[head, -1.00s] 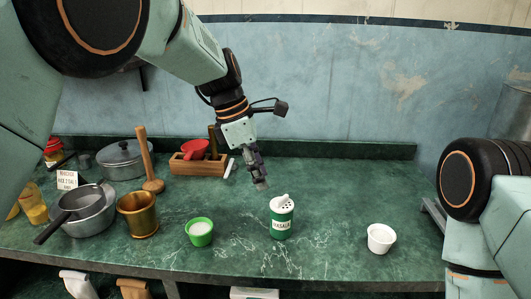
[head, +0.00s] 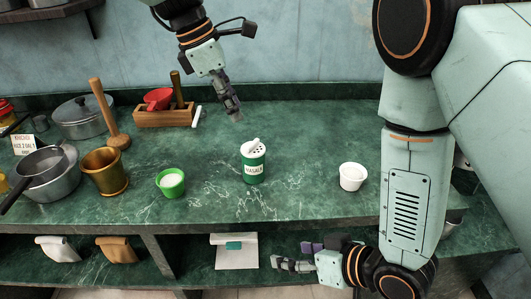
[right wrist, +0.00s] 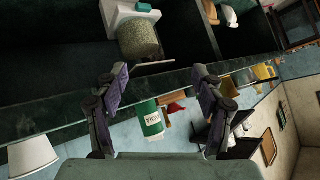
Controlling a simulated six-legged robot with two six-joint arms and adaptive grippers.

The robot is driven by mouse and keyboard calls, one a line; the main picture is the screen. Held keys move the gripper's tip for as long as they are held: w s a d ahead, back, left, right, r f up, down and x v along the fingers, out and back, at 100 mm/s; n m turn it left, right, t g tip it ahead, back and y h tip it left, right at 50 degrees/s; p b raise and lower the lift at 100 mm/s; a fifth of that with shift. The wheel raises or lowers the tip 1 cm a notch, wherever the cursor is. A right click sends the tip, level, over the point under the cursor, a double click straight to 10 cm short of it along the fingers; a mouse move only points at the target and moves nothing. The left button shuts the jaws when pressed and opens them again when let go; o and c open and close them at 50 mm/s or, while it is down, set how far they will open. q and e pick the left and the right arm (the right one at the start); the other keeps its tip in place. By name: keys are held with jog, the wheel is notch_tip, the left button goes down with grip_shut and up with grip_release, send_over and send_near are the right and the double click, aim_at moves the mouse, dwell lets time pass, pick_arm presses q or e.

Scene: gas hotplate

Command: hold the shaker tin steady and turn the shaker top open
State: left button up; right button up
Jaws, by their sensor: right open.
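The shaker tin (head: 252,172) is green with a white label and stands upright on the green counter. Its white shaker top (head: 258,149) has dark holes and a raised white tab. My left gripper (head: 237,112) hangs above and behind the tin, apart from it; whether its fingers are open is unclear. My right gripper (head: 276,260) is open and empty, lower in the picture than the counter's front edge, pointing left. In the right wrist view the tin (right wrist: 149,121) shows between the open fingers (right wrist: 160,75), at a distance.
A green bowl (head: 170,188) stands left of the tin and a white cup (head: 352,177) to its right. A brass mortar (head: 100,180), pans and a wooden box (head: 160,117) are further left. Below, a shelf holds a white object (head: 236,258). The counter around the tin is clear.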

jog(key=w+a+r+n+y, duration=0.1)
jog(key=w+a+r+y, duration=0.15)
jog(key=r, duration=0.35)
jog(key=n+t, duration=0.3)
jog(key=t, duration=0.1)
send_near(262, 154)
jog(key=x, duration=0.9)
jog(key=shift+a, duration=0.1)
jog(key=shift+w+a+f, duration=0.1)
jog(key=shift+w+a, duration=0.05)
jog(key=shift+w, duration=0.15)
jog(key=x, duration=0.5)
jog(key=shift+w+a+f, duration=0.15)
jog(key=shift+a, duration=0.2)
jog(key=shift+w+a+f, duration=0.2)
jog(key=shift+w+a, duration=0.15)
jog(key=shift+w, duration=0.05)
jog(key=shift+a, duration=0.1)
jog(key=c, duration=1.3)
